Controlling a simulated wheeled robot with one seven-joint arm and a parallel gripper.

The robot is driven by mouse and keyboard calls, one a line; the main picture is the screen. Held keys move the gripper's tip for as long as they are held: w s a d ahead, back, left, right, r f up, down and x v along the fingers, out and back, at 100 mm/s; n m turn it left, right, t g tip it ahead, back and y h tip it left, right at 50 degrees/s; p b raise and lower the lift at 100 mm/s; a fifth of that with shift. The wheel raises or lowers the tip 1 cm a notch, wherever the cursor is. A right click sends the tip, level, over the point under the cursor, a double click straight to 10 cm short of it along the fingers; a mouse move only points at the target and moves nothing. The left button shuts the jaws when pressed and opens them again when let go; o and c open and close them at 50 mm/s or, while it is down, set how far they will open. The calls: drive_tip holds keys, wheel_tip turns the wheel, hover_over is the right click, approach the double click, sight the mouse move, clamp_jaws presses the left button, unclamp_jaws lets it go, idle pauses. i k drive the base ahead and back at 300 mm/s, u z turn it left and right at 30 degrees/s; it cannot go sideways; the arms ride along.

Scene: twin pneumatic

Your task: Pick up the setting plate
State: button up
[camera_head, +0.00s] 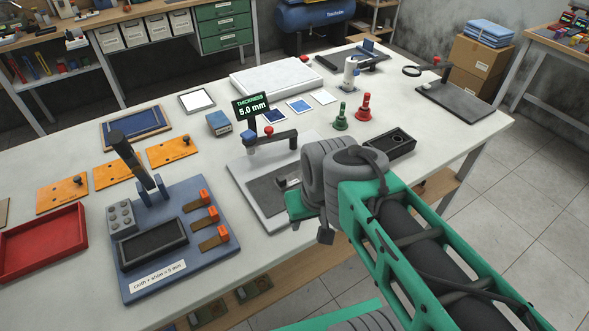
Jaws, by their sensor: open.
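I cannot tell for sure which piece is the setting plate. Three flat orange plates with dark knobs lie on the table at the left: a left one (58,196), a middle one (112,174) and a right one (178,149). A thickness gauge (250,192) with a grey base, a dark pad and a sign reading 5.0 mm stands mid-table. A small grey piece (288,182) shows over its pad, beside my wrist. My gripper (304,212) is over the gauge's right front side, largely hidden by my wrist. Its jaws are open; I see nothing held.
A blue fixture (217,263) with a lever, a black tray and orange clips stands front left, beside a red tray (40,243). Green (340,122) and red (363,108) bell-shaped pieces and a black box (390,146) stand right of the gauge.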

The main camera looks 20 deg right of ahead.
sight(292, 176)
drive_tip(key=z, duration=0.8)
drive_tip(key=k, duration=1.15)
drive_tip(key=u, duration=1.3)
drive_tip(key=i, duration=1)
drive_tip(key=z, duration=0.05)
